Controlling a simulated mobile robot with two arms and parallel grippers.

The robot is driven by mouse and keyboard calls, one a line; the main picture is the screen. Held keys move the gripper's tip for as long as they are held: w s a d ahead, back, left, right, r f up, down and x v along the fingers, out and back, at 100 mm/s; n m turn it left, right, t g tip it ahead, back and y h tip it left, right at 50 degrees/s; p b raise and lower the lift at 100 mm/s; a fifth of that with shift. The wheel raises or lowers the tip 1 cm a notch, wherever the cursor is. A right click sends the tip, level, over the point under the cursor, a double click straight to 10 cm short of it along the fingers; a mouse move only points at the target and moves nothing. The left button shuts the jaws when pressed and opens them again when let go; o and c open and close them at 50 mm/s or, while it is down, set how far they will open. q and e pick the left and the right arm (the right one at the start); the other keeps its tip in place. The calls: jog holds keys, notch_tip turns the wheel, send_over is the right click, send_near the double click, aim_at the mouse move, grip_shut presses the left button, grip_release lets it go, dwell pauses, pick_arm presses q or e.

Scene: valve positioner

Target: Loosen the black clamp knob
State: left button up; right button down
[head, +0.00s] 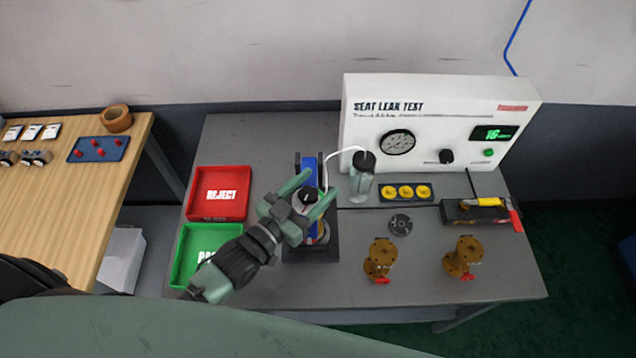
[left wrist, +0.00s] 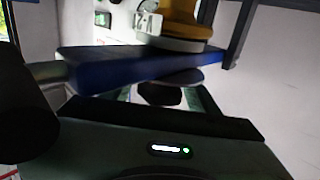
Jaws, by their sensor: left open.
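The black clamp knob (head: 307,196) sits on top of the blue clamp frame (head: 309,166), which stands on a dark base (head: 318,251) on the grey bench. My left gripper (head: 307,194) is open above the clamp, with its two green fingers on either side of the knob. In the left wrist view the dark knob (left wrist: 160,95) shows between the fingers, against the blue clamp bar (left wrist: 150,68). A brass valve body (left wrist: 180,14) is at the other side of that bar. Whether the fingers touch the knob I cannot tell. My right gripper is out of view.
A red REJECT tray (head: 219,214) and a green tray (head: 186,262) lie left of the clamp. A cup-like fixture (head: 360,187) with a white hose stands close right. Two brass valves (head: 380,258) (head: 463,256) stand front right. The leak tester (head: 425,110) is behind.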

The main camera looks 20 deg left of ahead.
aim_at(302, 201)
pick_arm(q)
jog(key=b+v, duration=0.1)
jog(key=v, duration=0.4)
jog(key=shift+s+a+f+b, duration=0.1)
jog(key=shift+s+a+b, duration=0.1)
jog(key=shift+s+b, duration=0.15)
jog(key=shift+s+a, duration=0.15)
jog(key=shift+s, duration=0.3)
